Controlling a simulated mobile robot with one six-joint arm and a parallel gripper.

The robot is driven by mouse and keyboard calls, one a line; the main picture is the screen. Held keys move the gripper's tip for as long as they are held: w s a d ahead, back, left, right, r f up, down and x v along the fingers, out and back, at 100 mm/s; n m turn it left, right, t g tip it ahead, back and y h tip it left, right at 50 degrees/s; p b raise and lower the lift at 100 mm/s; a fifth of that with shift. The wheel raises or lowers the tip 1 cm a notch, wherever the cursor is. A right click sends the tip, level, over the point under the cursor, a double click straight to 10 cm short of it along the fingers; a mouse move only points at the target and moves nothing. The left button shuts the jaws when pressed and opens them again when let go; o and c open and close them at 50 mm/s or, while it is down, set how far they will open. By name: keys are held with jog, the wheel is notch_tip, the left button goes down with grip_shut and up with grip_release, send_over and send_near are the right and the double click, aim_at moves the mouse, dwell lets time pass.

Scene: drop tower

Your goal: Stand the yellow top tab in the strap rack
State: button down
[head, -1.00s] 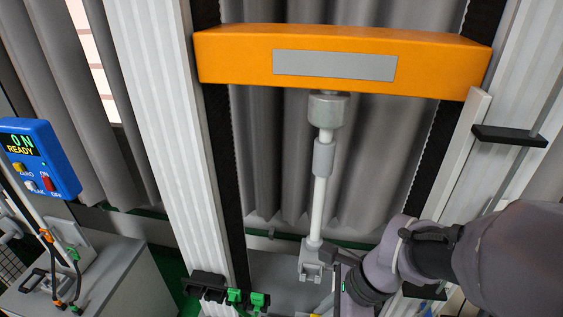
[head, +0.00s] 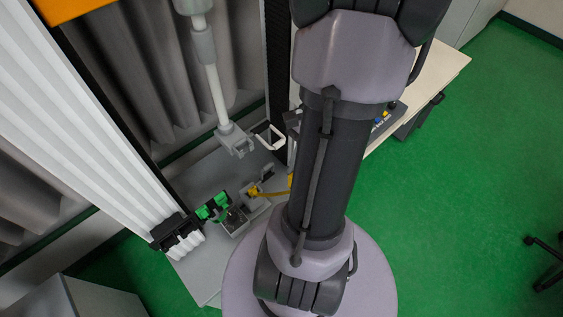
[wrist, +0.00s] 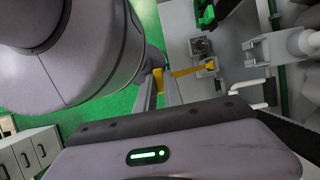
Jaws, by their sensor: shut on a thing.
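My gripper (wrist: 158,86) shows in the wrist view with its two fingers shut on a yellow tab (wrist: 154,58). A flat yellow strap (wrist: 186,71) runs from that tab to a second yellow tab (wrist: 210,64) at a grey fixture on the base. In the head view the strap (head: 272,192) shows between the lower yellow tab (head: 253,191) and a bit of yellow (head: 291,180) beside my arm. I cannot make out which part is the strap rack.
A grey clamp (head: 235,140) hangs on a white rod above the base, beside a white U-shaped bar (head: 269,137). Green clips (head: 214,207) sit at the foot of the white column. A pale table (head: 440,68) stands at the right.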

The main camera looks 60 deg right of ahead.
jog(key=shift+w+a+f, duration=0.25)
jog(key=shift+f, duration=0.1)
jog(key=w+a+f+b, duration=0.5)
jog(key=w+a+b, duration=0.2)
jog(key=w+a, duration=0.35)
jog(key=w+a+f+b, duration=0.55)
jog(key=w+a, duration=0.35)
jog(key=a, duration=0.3)
jog(key=w+f+b, duration=0.1)
jog(key=b, duration=0.1)
jog(key=w+d+f+b, duration=0.1)
jog(key=w+f+b, duration=0.1)
jog(key=shift+w+d+f, duration=0.1)
jog(key=shift+w+f, duration=0.1)
jog(key=shift+w, duration=0.1)
jog(key=shift+f+b, duration=0.8)
jog(key=shift+f, duration=0.1)
jog(key=c, duration=1.4)
grip_release()
